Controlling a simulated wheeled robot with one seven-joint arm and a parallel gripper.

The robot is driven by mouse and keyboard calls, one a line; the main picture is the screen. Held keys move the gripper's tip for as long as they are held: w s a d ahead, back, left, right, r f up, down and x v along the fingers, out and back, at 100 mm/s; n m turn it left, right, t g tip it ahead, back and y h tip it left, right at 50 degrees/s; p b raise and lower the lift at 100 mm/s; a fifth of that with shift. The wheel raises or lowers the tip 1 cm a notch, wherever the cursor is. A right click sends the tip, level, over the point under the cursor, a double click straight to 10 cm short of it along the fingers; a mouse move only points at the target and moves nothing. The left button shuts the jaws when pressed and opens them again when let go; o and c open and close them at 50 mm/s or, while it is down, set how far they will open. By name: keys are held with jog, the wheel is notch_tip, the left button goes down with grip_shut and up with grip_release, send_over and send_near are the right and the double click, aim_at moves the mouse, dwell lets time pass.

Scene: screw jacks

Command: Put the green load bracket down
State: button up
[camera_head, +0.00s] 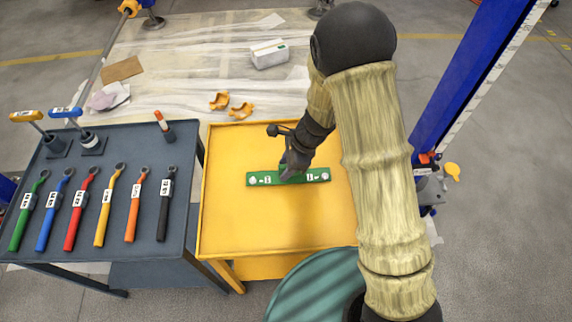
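The green load bracket (314,175), a long flat bar with white markings near both ends, lies level over the middle of the yellow table top (235,220). I cannot tell whether it rests on the table or is slightly above it. My gripper (287,173) reaches down from the upper right to the bracket's middle, and its dark fingers overlap the bar. The fingers are small and dark, so I cannot tell whether they are closed on it. The middle of the bar is partly hidden by them.
Left is a dark table (50,243) with several coloured-handled wrenches, two short jacks (90,140) and a small orange-topped tool (164,126). Two orange brackets (240,109) lie behind the yellow table. A blue post (470,75) stands right. The yellow top is clear around the bar.

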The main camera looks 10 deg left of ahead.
jog(key=p+v, duration=0.2)
jog(key=v, duration=1)
jog(key=shift+p, duration=0.3)
jog(key=shift+w, duration=0.1)
jog(key=s+d+r+n+t+h, duration=0.1)
jog(key=s+d+r+n+h, duration=0.1)
jog(key=s+d+n, duration=0.3)
jog(key=s+d+r+n+t+h, duration=0.2)
jog(key=s+d+r+n, duration=0.2)
jog(key=d+n, duration=0.6)
jog(key=d+r, duration=0.1)
jog(key=d, duration=0.3)
jog(key=shift+s+r+t, duration=0.3)
jog(key=shift+s, duration=0.05)
